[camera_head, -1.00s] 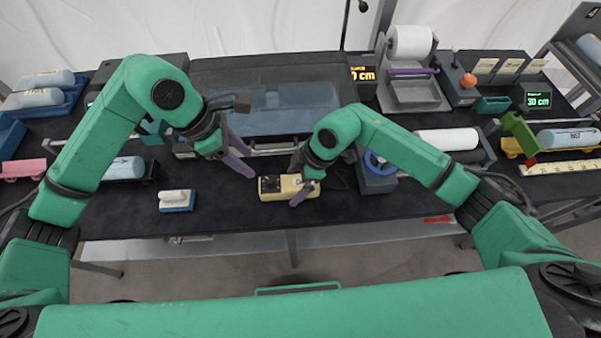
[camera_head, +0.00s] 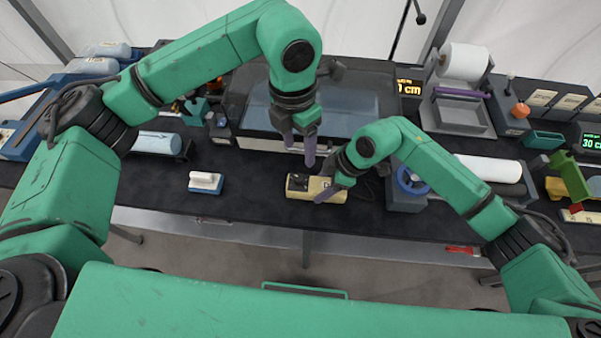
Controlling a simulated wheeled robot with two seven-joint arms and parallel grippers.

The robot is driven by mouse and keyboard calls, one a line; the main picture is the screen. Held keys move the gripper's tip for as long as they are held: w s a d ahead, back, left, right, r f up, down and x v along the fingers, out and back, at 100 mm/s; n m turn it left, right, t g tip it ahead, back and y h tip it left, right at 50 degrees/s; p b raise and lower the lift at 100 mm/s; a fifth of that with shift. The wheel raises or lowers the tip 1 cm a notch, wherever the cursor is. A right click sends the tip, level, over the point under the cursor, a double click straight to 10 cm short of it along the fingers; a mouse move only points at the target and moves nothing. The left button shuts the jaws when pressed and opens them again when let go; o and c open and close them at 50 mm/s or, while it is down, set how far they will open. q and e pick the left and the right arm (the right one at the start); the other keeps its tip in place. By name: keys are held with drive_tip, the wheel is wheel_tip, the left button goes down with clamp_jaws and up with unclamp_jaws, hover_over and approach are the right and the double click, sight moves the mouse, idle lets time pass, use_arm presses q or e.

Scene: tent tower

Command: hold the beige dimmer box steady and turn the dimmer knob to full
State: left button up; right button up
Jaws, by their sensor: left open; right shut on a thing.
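The beige dimmer box (camera_head: 309,187) lies on the dark table near its front edge. Its black knob (camera_head: 298,181) shows at the left part of the top. My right gripper (camera_head: 327,190) is shut on the right end of the box, with its purple fingers across it. My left gripper (camera_head: 300,155) is open and points down, above and just behind the knob end of the box. Its purple fingers appear apart from the knob. The right end of the box is partly hidden by my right gripper.
A white and blue block (camera_head: 205,182) lies to the left on clear dark tabletop. A blue wheel on a grey-blue stand (camera_head: 409,197) is close to the right of my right gripper. A clear-lidded bed (camera_head: 345,115) lies behind. A red tool (camera_head: 461,250) is at the front right edge.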

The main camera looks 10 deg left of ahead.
sight(298, 178)
use_arm(q)
drive_tip(key=shift+n+y, duration=0.3)
drive_tip(key=shift+n, duration=0.3)
drive_tip(key=f, duration=1.1)
drive_tip(key=shift+w+a+f, duration=0.1)
drive_tip(key=shift+a+f, duration=0.1)
drive_tip(key=shift+f, duration=0.2)
clamp_jaws()
